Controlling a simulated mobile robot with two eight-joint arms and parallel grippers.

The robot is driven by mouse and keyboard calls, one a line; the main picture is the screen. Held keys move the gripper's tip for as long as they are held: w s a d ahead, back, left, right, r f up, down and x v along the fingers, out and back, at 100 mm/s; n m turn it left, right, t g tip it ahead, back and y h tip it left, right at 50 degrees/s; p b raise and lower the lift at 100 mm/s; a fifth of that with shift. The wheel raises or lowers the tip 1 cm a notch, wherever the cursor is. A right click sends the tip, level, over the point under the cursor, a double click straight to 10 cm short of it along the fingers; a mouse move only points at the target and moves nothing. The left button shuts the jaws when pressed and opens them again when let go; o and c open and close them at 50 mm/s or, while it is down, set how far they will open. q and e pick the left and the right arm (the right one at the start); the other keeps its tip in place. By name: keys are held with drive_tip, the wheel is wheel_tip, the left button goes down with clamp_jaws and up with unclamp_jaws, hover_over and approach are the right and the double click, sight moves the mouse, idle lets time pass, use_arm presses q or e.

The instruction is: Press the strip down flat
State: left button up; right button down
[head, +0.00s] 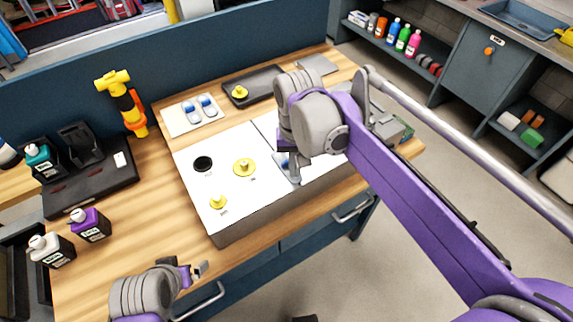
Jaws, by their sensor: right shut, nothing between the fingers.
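A raised white panel box (228,168) stands on the wooden bench. The arm and wrist hide much of the panel's right part. I cannot make out the strip; it may be hidden under the gripper. My left gripper (194,272) is low at the bench's front edge, away from the panel; its finger gap is unclear.
Behind the panel are a white tray with blue-topped brushes (194,114) and a dark tray (262,84) with a yellow knob. Bottles (90,225) and a black stand (97,181) fill the bench's left side.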

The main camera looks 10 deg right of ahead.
drive_tip(key=shift+f, duration=0.1)
idle(0.4)
use_arm(q)
drive_tip(key=shift+w+r+p, duration=0.2)
drive_tip(key=shift+r+p, duration=0.35)
drive_tip(key=shift+r, duration=0.1)
drive_tip(key=shift+w+r+p, duration=0.2)
drive_tip(key=shift+r+p, duration=0.35)
drive_tip(key=shift+r, duration=0.15)
drive_tip(key=shift+w+r+p, duration=0.2)
drive_tip(key=shift+r+p, duration=0.35)
drive_tip(key=shift+r, duration=0.1)
use_arm(e)
drive_tip(key=shift+r, duration=2.55)
